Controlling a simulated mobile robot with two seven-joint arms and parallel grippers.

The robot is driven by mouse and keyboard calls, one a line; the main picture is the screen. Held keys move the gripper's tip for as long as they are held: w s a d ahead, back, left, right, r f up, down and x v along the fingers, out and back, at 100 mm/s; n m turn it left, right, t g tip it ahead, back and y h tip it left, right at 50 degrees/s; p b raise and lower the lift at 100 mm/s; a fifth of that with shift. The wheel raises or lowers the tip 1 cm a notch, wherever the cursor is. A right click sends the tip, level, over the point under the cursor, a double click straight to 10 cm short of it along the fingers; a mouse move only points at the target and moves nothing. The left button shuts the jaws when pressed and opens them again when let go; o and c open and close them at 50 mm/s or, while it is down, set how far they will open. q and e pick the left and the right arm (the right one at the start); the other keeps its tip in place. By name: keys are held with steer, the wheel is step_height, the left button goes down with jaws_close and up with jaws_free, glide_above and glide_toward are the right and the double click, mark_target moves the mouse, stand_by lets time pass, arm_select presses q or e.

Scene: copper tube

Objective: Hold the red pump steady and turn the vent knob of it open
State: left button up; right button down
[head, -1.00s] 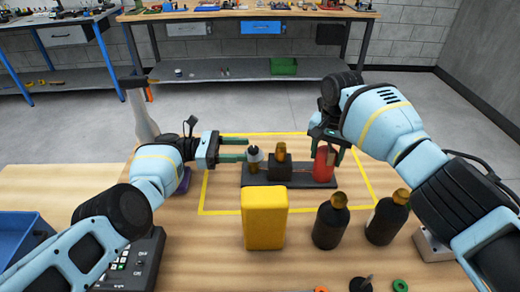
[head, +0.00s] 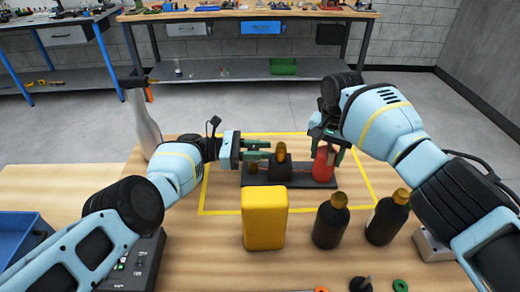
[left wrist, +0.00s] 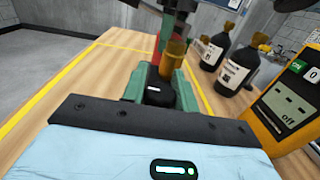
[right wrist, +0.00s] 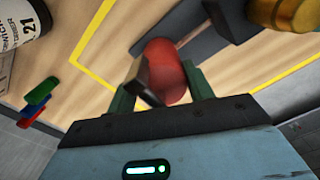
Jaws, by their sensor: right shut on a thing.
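The red pump (head: 323,163) stands at the right end of a dark base plate (head: 305,180). My right gripper (head: 328,146) is shut on it from the right; in the right wrist view the red body (right wrist: 172,85) sits between the fingers. My left gripper (head: 270,150) is open, with green fingers reaching from the left toward the middle brass-topped part (head: 279,168). In the left wrist view a black part (left wrist: 158,92) shows between the fingers; I cannot tell whether they touch it. The vent knob cannot be made out clearly.
A yellow block-shaped device (head: 264,217) and two dark bottles (head: 330,225) (head: 387,218) stand in front of the base plate. Yellow tape (head: 215,210) outlines the area.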

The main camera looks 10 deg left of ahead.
arm_select(q)
steer(key=c, duration=0.5)
steer(key=shift+o, duration=0.2)
steer(key=shift+w+f+n+t, duration=0.2)
steer(key=shift+n+t, duration=0.3)
steer(key=shift+t, duration=0.3)
steer(key=shift+n+t+y, duration=0.5)
steer(key=shift+n+t, duration=0.2)
steer(key=shift+t, duration=0.3)
steer(key=shift+w+a+n+t+y, duration=0.1)
steer(key=shift+n+t+y, duration=0.4)
steer(key=shift+n+t, duration=0.75)
steer(key=shift+t, duration=0.35)
steer(key=o, duration=0.9)
steer(key=shift+r, duration=0.1)
steer(key=shift+o, duration=0.3)
